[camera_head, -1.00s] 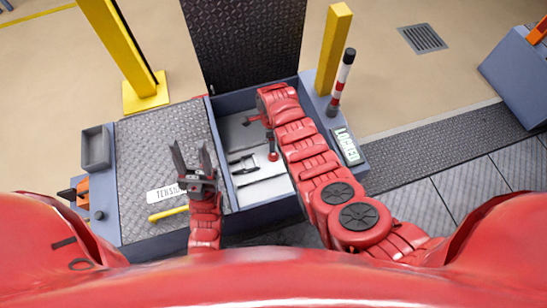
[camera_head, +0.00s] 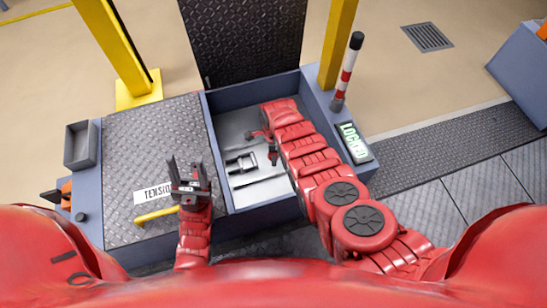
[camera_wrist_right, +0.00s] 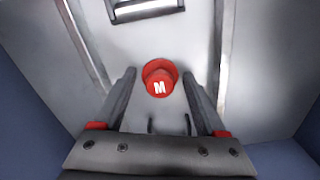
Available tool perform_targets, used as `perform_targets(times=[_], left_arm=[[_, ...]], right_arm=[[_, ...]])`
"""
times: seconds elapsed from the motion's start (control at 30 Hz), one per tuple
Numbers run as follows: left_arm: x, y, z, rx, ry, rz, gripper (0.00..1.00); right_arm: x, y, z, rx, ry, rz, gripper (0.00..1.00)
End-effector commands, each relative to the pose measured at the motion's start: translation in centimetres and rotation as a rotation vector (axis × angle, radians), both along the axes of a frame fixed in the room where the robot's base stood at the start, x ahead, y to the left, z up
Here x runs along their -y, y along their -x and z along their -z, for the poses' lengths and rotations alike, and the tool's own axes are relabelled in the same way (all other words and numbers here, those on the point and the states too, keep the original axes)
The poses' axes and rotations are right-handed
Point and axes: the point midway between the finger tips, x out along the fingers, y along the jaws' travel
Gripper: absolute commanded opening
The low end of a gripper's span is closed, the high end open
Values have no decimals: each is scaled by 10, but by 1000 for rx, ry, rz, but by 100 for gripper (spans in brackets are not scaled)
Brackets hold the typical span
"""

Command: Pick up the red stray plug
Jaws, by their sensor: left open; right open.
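The red plug (camera_wrist_right: 160,78), round with a white letter M on top, shows in the right wrist view on the grey floor of an open bay. My right gripper (camera_wrist_right: 159,75) is open, with one finger on each side of the plug. I cannot tell whether the fingers touch it. In the head view my right arm reaches down into the bay (camera_head: 228,125) and mostly hides its gripper; I cannot make out the plug there. My left gripper (camera_head: 187,172) is open and empty above the tread-plate deck left of the bay.
A metal fitting (camera_head: 240,162) lies on the bay floor. The bay's dark lid (camera_head: 243,40) stands raised behind. A red-and-white post (camera_head: 347,72) and a LOCKED sign (camera_head: 354,142) are on the right rim. A yellow handle (camera_head: 157,214) is below the left gripper.

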Motion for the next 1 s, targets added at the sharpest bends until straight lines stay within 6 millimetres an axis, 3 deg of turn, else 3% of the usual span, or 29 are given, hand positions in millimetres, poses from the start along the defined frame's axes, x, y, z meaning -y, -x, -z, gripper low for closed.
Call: perform_targets(times=[0.17,0.57,0.83,1.0], left_arm=[[0,0,-2,2,0,0,50],[0,0,-2,3,0,0,50],[0,0,-3,1,1,0,50],[0,-1,-15,-8,13,1,50]], right_arm=[[0,0,-2,1,0,0,74],[0,0,-1,0,0,0,4],[-1,0,-3,0,-1,0,3],[-1,0,-17,0,-1,0,3]])
